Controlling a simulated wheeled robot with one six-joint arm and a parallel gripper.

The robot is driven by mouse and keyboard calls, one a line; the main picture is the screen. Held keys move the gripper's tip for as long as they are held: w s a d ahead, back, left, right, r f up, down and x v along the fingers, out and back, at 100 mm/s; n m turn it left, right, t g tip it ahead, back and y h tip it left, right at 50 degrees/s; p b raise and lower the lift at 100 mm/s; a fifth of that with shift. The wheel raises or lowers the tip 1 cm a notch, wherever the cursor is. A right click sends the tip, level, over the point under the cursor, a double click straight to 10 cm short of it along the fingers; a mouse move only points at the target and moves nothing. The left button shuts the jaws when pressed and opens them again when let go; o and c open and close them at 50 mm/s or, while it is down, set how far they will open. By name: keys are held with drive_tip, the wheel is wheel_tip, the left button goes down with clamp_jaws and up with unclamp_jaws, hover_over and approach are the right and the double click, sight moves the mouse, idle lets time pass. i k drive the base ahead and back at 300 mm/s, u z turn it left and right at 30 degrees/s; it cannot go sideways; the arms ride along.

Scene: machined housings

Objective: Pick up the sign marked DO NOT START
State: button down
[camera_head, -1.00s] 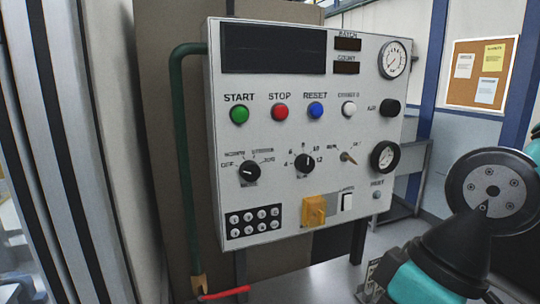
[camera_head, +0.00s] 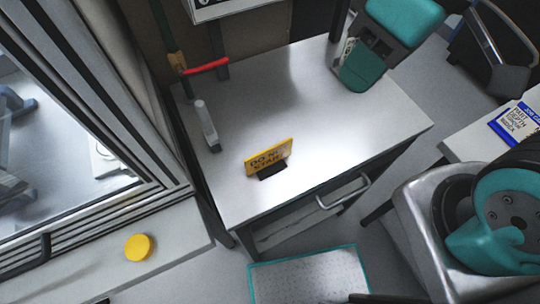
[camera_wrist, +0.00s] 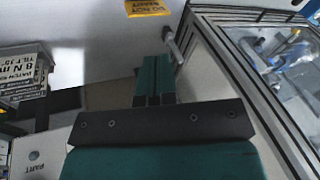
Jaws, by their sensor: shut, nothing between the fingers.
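The yellow sign marked DO NOT START (camera_head: 268,157) stands in a dark base on the near part of the grey bench (camera_head: 300,95). Its lower part shows at the top edge of the wrist view (camera_wrist: 148,7). My gripper (camera_head: 356,82) is over the bench's far right part, well apart from the sign. In the wrist view my gripper's teal fingers (camera_wrist: 153,60) are together with nothing between them.
A red lever (camera_head: 207,66) is at the bench's back left. A white label stand (camera_wrist: 22,75) is left in the wrist view. A yellow round cap (camera_head: 139,247) lies on the left ledge. The bench around the sign is clear.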

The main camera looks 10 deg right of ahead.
sight(268, 162)
drive_tip(key=u, duration=0.05)
drive_tip(key=k, duration=1)
drive_tip(key=u, duration=1.15)
drive_tip(key=i, duration=0.95)
drive_tip(key=z, duration=1.8)
